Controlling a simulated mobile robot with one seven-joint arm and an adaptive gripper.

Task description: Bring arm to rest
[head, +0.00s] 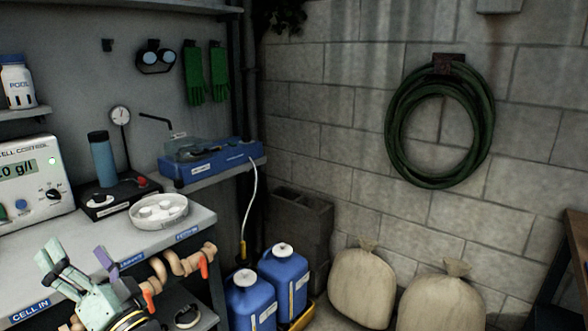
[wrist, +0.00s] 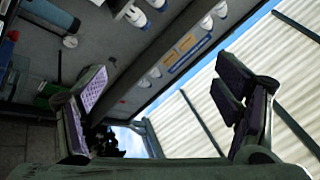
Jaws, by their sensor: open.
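My gripper (head: 76,262) is at the lower left of the head view, in front of the grey bench (head: 38,258) with the "CELL IN" label. Its two fingers point up and are spread apart. In the wrist view my gripper (wrist: 165,95) shows its purple finger pads far apart, with nothing between them. The wrist camera looks upward past a shelf and the wall toward a roof.
Blue jugs (head: 284,280) and sacks (head: 362,286) stand on the floor to the right.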

